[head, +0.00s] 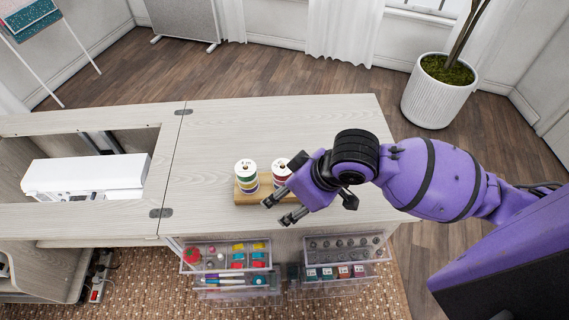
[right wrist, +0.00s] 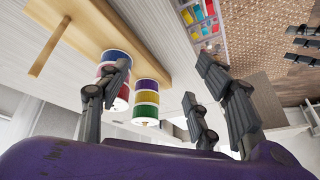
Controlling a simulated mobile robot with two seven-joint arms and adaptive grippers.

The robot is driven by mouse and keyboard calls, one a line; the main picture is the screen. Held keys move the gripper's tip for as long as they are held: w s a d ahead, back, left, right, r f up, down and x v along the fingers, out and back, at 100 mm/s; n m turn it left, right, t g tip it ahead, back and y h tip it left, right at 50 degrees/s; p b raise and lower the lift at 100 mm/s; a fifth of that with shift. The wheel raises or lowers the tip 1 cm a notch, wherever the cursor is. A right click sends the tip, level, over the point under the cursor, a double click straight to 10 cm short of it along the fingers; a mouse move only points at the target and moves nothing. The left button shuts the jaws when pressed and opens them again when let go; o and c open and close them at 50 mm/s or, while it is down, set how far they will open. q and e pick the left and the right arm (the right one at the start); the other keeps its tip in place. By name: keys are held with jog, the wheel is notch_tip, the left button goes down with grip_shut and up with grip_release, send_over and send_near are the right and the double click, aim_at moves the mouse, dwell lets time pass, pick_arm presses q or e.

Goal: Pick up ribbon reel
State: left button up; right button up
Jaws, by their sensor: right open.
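Two stacks of ribbon reels stand upright on a wooden holder (head: 245,197) on the cabinet top. The left stack (head: 246,172) shows white, green and purple; the right stack (head: 281,172) is partly hidden by my right gripper. My right gripper (head: 280,210) is open and empty, just in front of and right of the holder. In the right wrist view, a stack with purple, yellow and green bands (right wrist: 146,100) shows between the fingers. A blue, white and red stack (right wrist: 116,68) is partly behind the left finger.
Clear drawers (head: 232,255) of small sewing items stick out below the cabinet's front edge. A white sewing machine (head: 85,175) sits in the opening at left. The cabinet top (head: 300,125) behind the reels is bare. A potted plant (head: 437,92) stands at the right.

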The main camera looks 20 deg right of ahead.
aim_at(284, 167)
jog(key=w+d+r+h, duration=0.1)
jog(key=w+d+r, duration=0.4)
jog(key=r, duration=0.3)
jog(key=x, duration=0.5)
jog(key=a+b+x, duration=0.1)
jog(key=x, duration=0.2)
jog(key=shift+w, duration=0.3)
jog(key=c, duration=0.9)
pick_arm(q)
jog(key=shift+s+d+f+g, duration=0.15)
jog(key=shift+s+f+g, duration=0.15)
jog(key=shift+s+f, duration=0.65)
pick_arm(e)
jog(key=shift+c, duration=0.7)
notch_tip(284, 167, up, 9)
jog(key=shift+r+p, duration=0.1)
jog(key=shift+p, duration=0.4)
pick_arm(q)
jog(key=shift+w+d+r, duration=0.1)
jog(key=shift+w+r, duration=0.55)
jog(key=shift+w, duration=0.05)
pick_arm(e)
jog(key=shift+r, duration=0.45)
pick_arm(q)
jog(key=shift+s, duration=0.1)
pick_arm(e)
jog(key=shift+r+h, duration=0.1)
jog(key=shift+h, duration=0.2)
